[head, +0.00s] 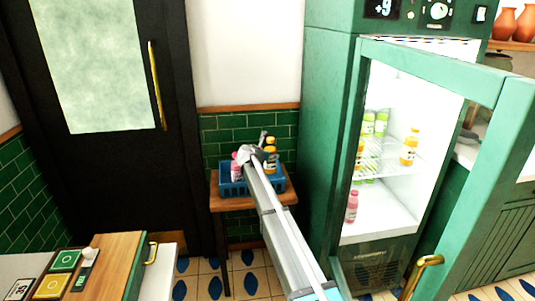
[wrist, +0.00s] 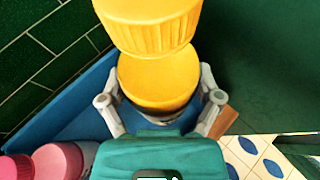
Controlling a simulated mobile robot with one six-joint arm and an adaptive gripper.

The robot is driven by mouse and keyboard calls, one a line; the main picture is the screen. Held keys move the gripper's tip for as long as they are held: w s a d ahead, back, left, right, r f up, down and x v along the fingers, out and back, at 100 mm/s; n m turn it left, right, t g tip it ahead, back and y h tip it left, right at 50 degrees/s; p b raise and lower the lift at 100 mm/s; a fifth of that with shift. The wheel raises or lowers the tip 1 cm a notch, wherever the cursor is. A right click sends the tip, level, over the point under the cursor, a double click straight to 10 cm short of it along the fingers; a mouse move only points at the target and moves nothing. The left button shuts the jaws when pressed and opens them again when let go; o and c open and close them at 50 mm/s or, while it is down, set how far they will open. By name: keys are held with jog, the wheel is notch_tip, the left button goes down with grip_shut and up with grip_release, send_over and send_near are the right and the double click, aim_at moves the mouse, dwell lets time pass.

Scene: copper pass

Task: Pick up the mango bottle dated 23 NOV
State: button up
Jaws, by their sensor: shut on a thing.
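My gripper (wrist: 160,108) is shut on an orange bottle with a yellow cap (wrist: 158,82), with one finger at each side of it. A second yellow cap (wrist: 145,22) stands right beside it and partly covers it in the wrist view. In the head view, orange bottles (head: 271,160) show at my gripper, above the blue crate (head: 262,187). My arm hides part of the crate. No date label is readable, so I cannot tell which bottle is dated 23 NOV.
The crate stands on a small wooden table (head: 220,203) against green tiles. Pink-capped bottles (wrist: 57,160) are in the crate. To the right, the green fridge stands open, holding an orange bottle (head: 409,148), green bottles (head: 375,123) and a pink bottle (head: 352,207). Its open door (head: 480,200) reaches forward.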

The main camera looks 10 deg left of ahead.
jog(key=s+d+r+p, duration=0.3)
jog(key=s+d+r, duration=0.1)
jog(key=s+d, duration=0.2)
jog(key=shift+s+d+r+p, duration=0.3)
jog(key=shift+d+r+p, duration=0.1)
jog(key=shift+d, duration=0.1)
dwell(0.3)
